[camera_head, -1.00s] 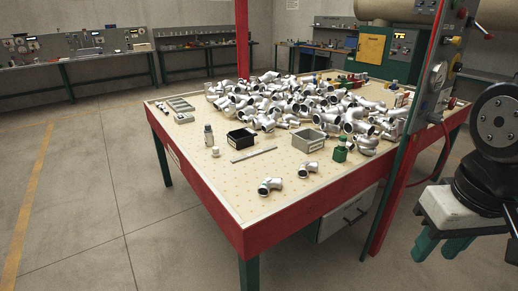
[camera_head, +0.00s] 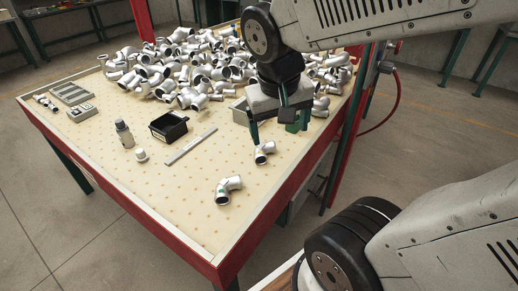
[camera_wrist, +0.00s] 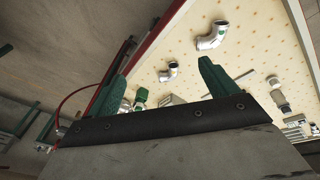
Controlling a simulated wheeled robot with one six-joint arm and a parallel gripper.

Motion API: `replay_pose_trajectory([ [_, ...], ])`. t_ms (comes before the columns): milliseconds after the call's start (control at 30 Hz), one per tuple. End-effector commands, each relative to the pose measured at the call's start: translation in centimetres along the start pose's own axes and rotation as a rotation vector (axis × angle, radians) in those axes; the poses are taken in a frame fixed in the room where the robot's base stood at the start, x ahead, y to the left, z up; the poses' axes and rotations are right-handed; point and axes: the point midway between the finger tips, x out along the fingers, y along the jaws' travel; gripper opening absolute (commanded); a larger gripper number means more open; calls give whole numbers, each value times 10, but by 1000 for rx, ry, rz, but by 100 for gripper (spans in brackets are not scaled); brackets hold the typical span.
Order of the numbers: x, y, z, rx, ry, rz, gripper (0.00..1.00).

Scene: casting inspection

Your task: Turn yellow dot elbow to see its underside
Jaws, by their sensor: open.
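Two silver pipe elbows lie apart on the dotted tabletop. The nearer elbow (camera_head: 229,190) has a small green mark; it also shows at the top of the wrist view (camera_wrist: 212,37). The other elbow (camera_head: 265,151) lies farther back and right, with a small yellowish-green mark; it shows in the wrist view (camera_wrist: 169,72) too. I cannot tell for sure which carries the yellow dot. My gripper (camera_head: 280,130) is open and empty, pointing down above and just behind the farther elbow. In the wrist view, its green fingers (camera_wrist: 163,60) stand wide apart.
A large heap of silver elbows (camera_head: 180,70) covers the table's back. A black bin (camera_head: 168,127), a metal ruler (camera_head: 190,147), a bottle (camera_head: 124,134) and a grey bin (camera_head: 240,112) stand farther in. A red post and panel stand at right. The front left tabletop is clear.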

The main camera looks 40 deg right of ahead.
Motion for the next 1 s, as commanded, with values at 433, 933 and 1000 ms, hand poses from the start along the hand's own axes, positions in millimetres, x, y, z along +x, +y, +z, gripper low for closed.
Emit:
replay_pose_trajectory([
  [433,154,8,-150,528,173,139,85],
  [933,248,1,-178,691,185,75,85],
  [1000,252,2,-178,691,186,75,85],
])
